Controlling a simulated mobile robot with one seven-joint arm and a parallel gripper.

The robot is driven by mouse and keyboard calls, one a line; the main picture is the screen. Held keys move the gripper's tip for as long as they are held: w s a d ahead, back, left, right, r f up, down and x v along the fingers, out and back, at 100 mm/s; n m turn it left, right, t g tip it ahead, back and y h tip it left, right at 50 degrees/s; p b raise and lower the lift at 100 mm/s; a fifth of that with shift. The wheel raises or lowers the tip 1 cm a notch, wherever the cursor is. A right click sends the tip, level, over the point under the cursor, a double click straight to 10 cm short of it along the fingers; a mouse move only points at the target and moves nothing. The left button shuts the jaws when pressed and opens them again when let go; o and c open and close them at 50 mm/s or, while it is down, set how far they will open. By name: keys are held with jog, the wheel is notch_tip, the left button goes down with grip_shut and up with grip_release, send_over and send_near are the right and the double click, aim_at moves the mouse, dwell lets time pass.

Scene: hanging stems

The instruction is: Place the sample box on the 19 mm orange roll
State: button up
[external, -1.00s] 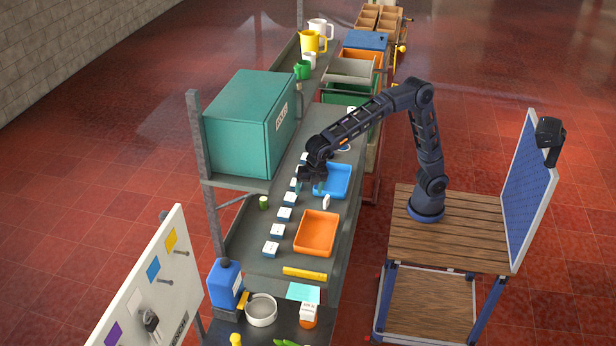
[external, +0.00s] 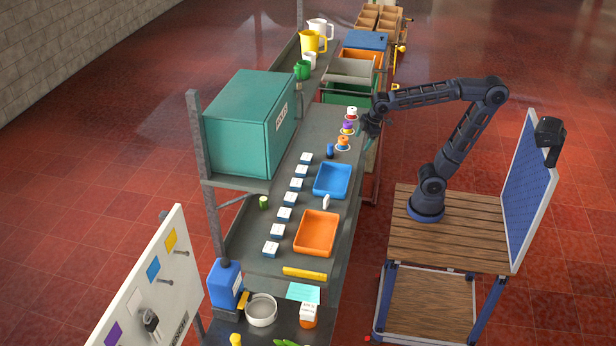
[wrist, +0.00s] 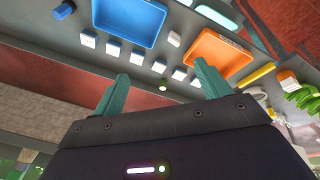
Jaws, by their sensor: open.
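Several small white-and-blue boxes (external: 290,198) stand in a row left of the trays; I cannot tell which is the sample box. They also show in the wrist view (wrist: 113,48). An orange roll (external: 343,143) stands on the bench beyond the blue tray, in line with a purple-and-yellow roll (external: 348,128) and a red-and-white one (external: 351,113). Its size marking is too small to read. My gripper (external: 363,139) is open and empty, beside the rolls at the bench's right edge. In the wrist view its teal fingers (wrist: 162,82) are wide apart with nothing between them.
A blue tray (external: 316,192) and an orange tray (external: 297,250) lie on the bench. A small blue cylinder (external: 330,151) is near the orange roll. A small white piece (external: 326,202) stands between the trays. A teal cabinet (external: 235,130) overhangs the left side.

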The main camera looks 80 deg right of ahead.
jog(key=s+d+f+m, duration=0.6)
jog(key=s+d+m, duration=0.1)
jog(key=s, duration=0.4)
jog(key=shift+s+d+f+t, duration=0.2)
jog(key=shift+s+d+t, duration=0.15)
jog(key=shift+d, duration=0.3)
